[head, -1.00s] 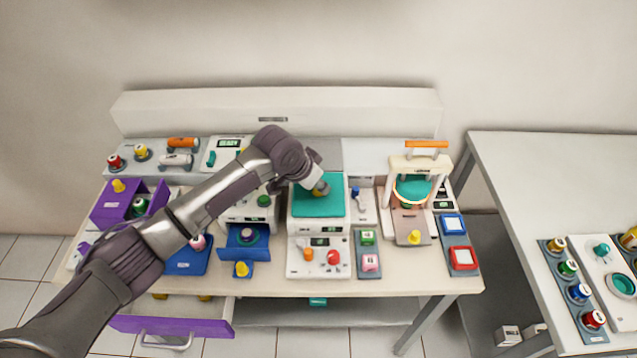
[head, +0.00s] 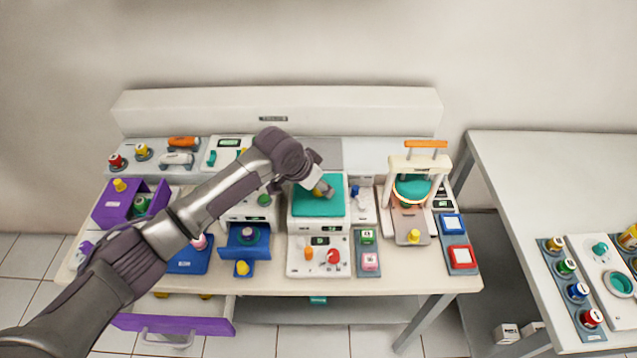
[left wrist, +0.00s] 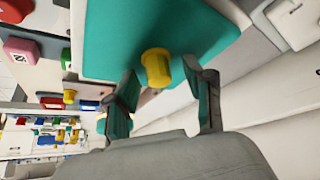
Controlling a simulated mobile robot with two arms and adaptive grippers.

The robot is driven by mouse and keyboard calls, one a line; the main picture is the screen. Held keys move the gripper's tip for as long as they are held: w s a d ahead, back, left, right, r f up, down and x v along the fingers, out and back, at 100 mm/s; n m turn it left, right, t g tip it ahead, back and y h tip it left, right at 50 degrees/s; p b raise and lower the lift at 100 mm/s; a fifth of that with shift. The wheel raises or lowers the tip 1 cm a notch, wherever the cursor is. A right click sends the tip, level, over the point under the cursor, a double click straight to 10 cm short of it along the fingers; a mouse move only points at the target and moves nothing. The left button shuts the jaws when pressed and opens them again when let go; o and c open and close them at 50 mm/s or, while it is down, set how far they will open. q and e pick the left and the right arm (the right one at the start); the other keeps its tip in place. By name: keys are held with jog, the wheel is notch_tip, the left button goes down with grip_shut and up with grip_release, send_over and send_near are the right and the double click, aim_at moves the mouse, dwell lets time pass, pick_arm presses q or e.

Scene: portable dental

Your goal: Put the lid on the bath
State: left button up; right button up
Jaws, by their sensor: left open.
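The teal square lid (head: 313,207) lies over the top of the white bath unit (head: 320,226) at the middle of the table; I cannot tell whether it is fully seated. Its yellow knob (left wrist: 156,68) shows clearly in the left wrist view. My left gripper (head: 325,189) is over the lid, coming from the upper left, and partly hides the knob. In the left wrist view the left gripper (left wrist: 163,98) is open, with its fingers apart to either side below the knob and nothing between the tips. My right gripper is out of view.
Left of the bath stand a blue drawer unit (head: 247,240) and a purple open box (head: 112,208). A cream press-like frame (head: 412,165) stands to the right. A purple-fronted drawer (head: 180,325) is pulled out below. A second table (head: 530,190) is at right.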

pick_arm(q)
jog(key=v, duration=1.2)
jog(key=s+a+f+n, duration=0.2)
jog(key=s+f, duration=0.8)
jog(key=s, duration=0.4)
jog(key=s+a+f+n+y, duration=0.2)
jog(key=s+a+n, duration=0.1)
jog(key=s+a, duration=0.5)
jog(key=s+a+f+n+y, duration=0.2)
jog(key=s+a+f, duration=0.1)
jog(key=s+a, duration=0.55)
notch_tip(320, 180, down, 26)
jog(key=s+d+g, duration=0.2)
jog(key=s+a+f+g, duration=0.1)
jog(key=s+a+f, duration=0.1)
jog(key=s+f, duration=1.4)
jog(key=shift+s+a+f, duration=0.25)
jog(key=shift+s+a, duration=0.1)
jog(key=shift+a, duration=0.05)
